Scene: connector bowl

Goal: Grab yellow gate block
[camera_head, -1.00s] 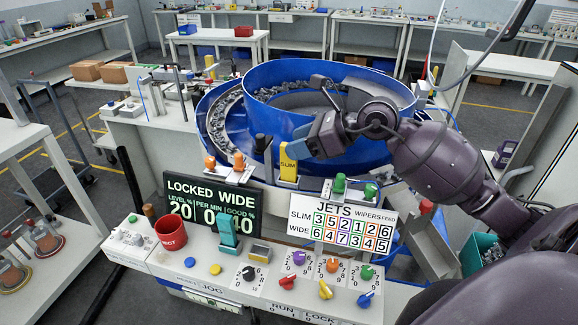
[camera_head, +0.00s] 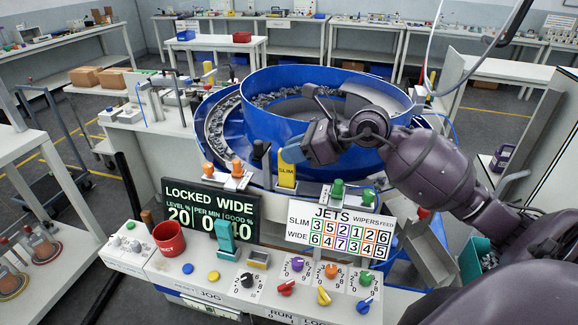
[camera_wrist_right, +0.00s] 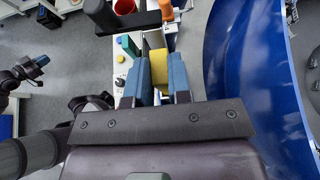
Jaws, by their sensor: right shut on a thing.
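The yellow gate block (camera_head: 287,171), marked SLIM, stands upright on its small mount in front of the big blue bowl in the head view. My right gripper (camera_head: 288,156) reaches in from the right, with its blue fingers at the block's upper part. In the right wrist view the yellow block (camera_wrist_right: 158,66) sits between the two blue fingers, and the gripper is shut on it. The block's base is hidden there. My left gripper (camera_wrist_right: 38,64) shows small at the left of the right wrist view; its jaw state is unclear. It is outside the head view.
The blue bowl (camera_head: 300,122) with dark parts stands close behind the block. Black (camera_head: 261,152) and orange knobs (camera_head: 237,167) stand to its left. A display (camera_head: 210,210), a JETS board (camera_head: 340,231), a red mug (camera_head: 168,238) and a teal block (camera_head: 225,236) stand in front.

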